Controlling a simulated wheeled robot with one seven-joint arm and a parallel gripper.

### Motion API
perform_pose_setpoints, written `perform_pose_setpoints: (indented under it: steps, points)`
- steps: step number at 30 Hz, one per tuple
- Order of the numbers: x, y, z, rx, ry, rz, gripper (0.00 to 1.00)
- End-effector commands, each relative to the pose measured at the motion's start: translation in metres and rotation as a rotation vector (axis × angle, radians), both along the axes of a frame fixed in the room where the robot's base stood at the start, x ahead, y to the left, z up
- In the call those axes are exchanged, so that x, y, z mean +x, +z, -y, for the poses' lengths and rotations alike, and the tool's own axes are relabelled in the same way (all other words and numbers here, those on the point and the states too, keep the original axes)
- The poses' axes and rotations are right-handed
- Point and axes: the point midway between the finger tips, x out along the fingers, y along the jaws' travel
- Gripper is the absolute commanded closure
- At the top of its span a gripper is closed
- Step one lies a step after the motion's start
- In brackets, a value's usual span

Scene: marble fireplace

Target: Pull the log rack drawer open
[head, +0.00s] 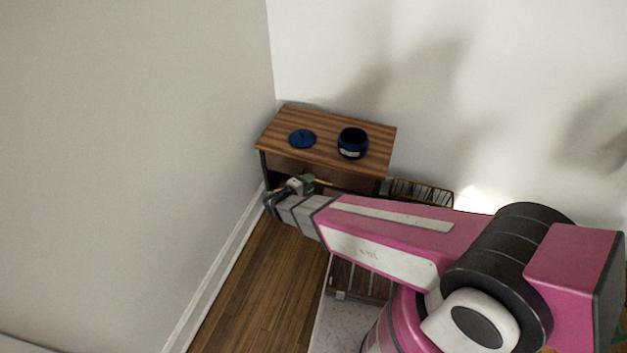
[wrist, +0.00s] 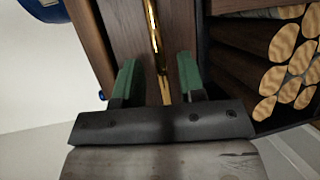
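The log rack (head: 375,150) is a small cabinet with a striped wooden top, standing against the wall. Its brown drawer front (wrist: 123,28) fills the middle of the wrist view, with a thin gold handle bar (wrist: 153,30); the drawer looks shut. The handle is mostly hidden by my arm in the head view. My gripper (wrist: 158,78) is open, its two green fingertips apart on either side of the bar, with clear gaps and no visible contact. In the head view my gripper (head: 303,184) is at the rack's front, below the top.
A blue pot (head: 352,143) and a blue lid (head: 302,138) rest on the rack's top. Cut logs (wrist: 285,60) lie stacked in the rack beside the drawer. A wall stands close on the left; wooden floor (head: 262,300) in front is clear. A wire basket (head: 425,192) stands right of the rack.

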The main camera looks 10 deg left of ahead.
Motion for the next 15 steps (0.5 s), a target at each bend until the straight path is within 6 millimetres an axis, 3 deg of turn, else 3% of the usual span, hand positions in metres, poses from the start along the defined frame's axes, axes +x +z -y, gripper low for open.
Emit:
perform_pose_setpoints:
  steps: [6,15]
  points:
    - [0.019,-0.004,0.01,0.0,-0.001,0.0,0.63]
    - [0.025,-0.005,0.013,0.0,0.0,-0.001,0.63]
